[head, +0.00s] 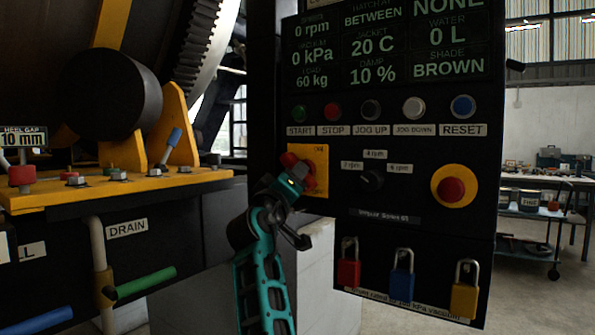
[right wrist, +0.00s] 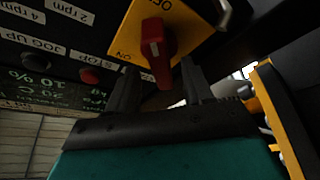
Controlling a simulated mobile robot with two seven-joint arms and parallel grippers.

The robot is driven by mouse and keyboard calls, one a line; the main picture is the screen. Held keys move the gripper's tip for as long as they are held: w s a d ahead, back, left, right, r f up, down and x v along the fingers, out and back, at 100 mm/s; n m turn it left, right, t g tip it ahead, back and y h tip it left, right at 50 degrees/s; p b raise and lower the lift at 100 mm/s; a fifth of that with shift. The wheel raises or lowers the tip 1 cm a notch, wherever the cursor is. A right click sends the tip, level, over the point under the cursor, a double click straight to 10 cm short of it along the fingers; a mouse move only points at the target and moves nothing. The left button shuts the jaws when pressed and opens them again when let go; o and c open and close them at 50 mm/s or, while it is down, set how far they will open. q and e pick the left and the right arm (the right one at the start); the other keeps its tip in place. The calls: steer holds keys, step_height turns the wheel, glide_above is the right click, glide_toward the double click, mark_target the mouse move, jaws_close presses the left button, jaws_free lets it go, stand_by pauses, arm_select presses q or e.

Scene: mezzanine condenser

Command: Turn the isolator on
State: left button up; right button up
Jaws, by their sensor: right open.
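The isolator is a red handle (right wrist: 153,38) on a yellow plate (head: 316,150) at the left of the black control panel. In the right wrist view the plate (right wrist: 190,18) carries an ON label at its lower left corner and an OFF label, partly cut off, at the top. My right gripper (head: 292,180) is at the isolator and hides part of the handle in the head view. In the right wrist view this gripper (right wrist: 160,84) is open, with the handle's near end between its fingertips. Contact cannot be told. My left gripper is out of view.
A row of push buttons (head: 371,110) lies above the isolator. A speed knob (head: 370,181) and a red emergency stop (head: 451,190) are to its right. Several padlocks (head: 402,283) hang below. A yellow machine frame (head: 120,187) with levers stands at left.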

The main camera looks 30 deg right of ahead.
steer(key=shift+x, duration=2.15)
